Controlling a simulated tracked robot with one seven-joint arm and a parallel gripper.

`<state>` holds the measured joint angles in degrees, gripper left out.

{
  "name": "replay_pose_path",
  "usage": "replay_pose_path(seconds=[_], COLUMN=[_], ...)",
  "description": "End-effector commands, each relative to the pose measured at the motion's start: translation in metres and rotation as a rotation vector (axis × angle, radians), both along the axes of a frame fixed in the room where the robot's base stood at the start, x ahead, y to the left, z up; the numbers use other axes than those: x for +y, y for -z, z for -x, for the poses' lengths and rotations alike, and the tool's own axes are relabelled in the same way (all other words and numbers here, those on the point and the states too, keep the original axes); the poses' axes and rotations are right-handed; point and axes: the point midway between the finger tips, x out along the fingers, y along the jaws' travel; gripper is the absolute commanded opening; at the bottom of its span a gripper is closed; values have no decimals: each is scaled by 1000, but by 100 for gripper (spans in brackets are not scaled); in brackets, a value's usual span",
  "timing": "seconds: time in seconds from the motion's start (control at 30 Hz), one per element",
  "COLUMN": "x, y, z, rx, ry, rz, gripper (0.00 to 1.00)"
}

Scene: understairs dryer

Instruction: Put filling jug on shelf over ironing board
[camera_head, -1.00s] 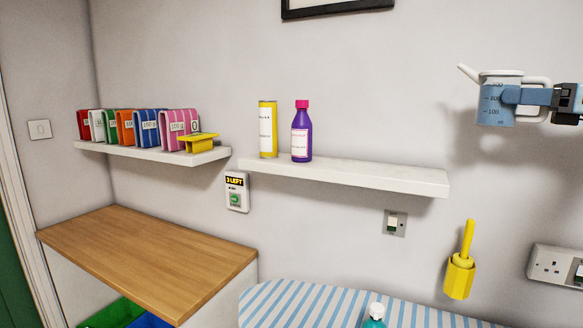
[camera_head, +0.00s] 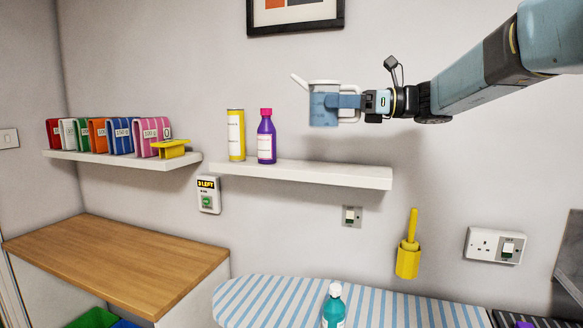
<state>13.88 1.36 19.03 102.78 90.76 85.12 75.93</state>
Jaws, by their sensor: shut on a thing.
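The filling jug (camera_head: 322,88), pale with a spout to the left and a handle to the right, is held in the air by my gripper (camera_head: 345,102). One blue finger lies across its near side; the far finger is hidden. The jug looks upright, above the right half of the white shelf (camera_head: 340,175) in the picture, with a clear gap below it. The shelf hangs over the striped ironing board (camera_head: 270,300). Its left part carries a yellow canister (camera_head: 236,135) and a purple bottle with a pink cap (camera_head: 266,138); its right part is bare.
A second shelf (camera_head: 120,159) at left holds several coloured packs (camera_head: 120,135) and a yellow scale-like item (camera_head: 172,149). A teal bottle (camera_head: 334,308) stands by the ironing board. A yellow brush holder (camera_head: 408,260) and a socket (camera_head: 494,245) are on the wall. A framed picture (camera_head: 295,15) hangs above.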

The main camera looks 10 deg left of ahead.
Motion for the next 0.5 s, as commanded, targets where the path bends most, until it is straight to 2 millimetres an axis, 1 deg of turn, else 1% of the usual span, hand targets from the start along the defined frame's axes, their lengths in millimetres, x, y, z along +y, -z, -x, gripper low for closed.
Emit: replay_pose_path(seconds=[0.33,0.43,0.5], x=[-1,-6,-12], y=[0,3,8], z=[-1,-7,-16], rx=[-1,1,1], ry=[3,4,5], rz=[0,-1,0], gripper=[34,34,34])
